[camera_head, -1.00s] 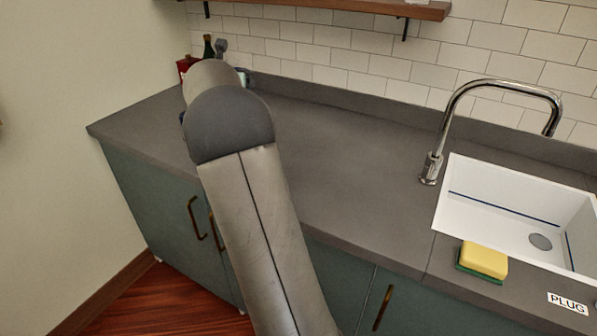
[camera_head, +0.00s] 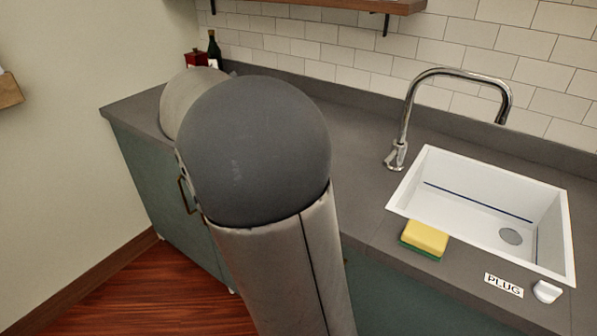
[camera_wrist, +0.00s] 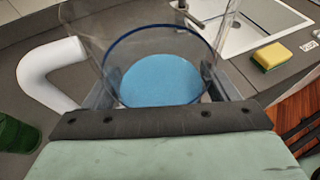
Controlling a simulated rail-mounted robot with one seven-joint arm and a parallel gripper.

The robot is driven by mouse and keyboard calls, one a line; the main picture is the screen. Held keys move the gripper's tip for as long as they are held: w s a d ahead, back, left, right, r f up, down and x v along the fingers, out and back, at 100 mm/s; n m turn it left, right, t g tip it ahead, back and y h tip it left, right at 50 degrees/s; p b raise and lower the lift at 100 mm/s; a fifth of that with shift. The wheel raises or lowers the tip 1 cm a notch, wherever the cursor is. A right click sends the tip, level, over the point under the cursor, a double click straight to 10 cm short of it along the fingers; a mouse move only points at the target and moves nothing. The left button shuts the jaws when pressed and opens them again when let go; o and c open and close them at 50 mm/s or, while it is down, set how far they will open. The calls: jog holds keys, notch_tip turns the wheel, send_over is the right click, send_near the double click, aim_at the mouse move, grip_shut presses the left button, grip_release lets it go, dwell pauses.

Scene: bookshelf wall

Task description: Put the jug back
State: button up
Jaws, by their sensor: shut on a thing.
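The jug (camera_wrist: 160,82) is in the wrist view, a clear vessel with a dark blue ring and a light blue round area inside it. Its thick white handle (camera_wrist: 45,75) curves out to the left. My gripper (camera_wrist: 163,88) is shut on the jug, with one finger on each side of its body. The jug is seen from above over the grey counter; how high it is above the surface I cannot tell. In the head view, my own arm hides both gripper and jug.
The grey counter (camera_head: 350,160) has a white sink (camera_head: 480,205), a tap (camera_head: 405,120) and a yellow-green sponge (camera_head: 425,239). A dark bottle (camera_head: 214,48) and a red thing (camera_head: 196,59) stand at the back left. A dark green object (camera_wrist: 16,134) is near the jug. A wooden shelf (camera_head: 350,4) hangs above.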

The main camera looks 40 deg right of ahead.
jog(key=shift+s, duration=0.3)
jog(key=shift+w+d+f+p, duration=0.45)
jog(key=shift+w+d+f, duration=1.15)
jog(key=shift+f, duration=0.55)
jog(key=shift+w+d+f+p, duration=0.4)
jog(key=shift+w+d+f, duration=1.25)
jog(key=shift+f, duration=0.5)
jog(key=shift+w+d+f+p, duration=0.45)
jog(key=shift+w+d+f, duration=1.15)
jog(key=shift+f, duration=0.55)
jog(key=shift+f, duration=0.15)
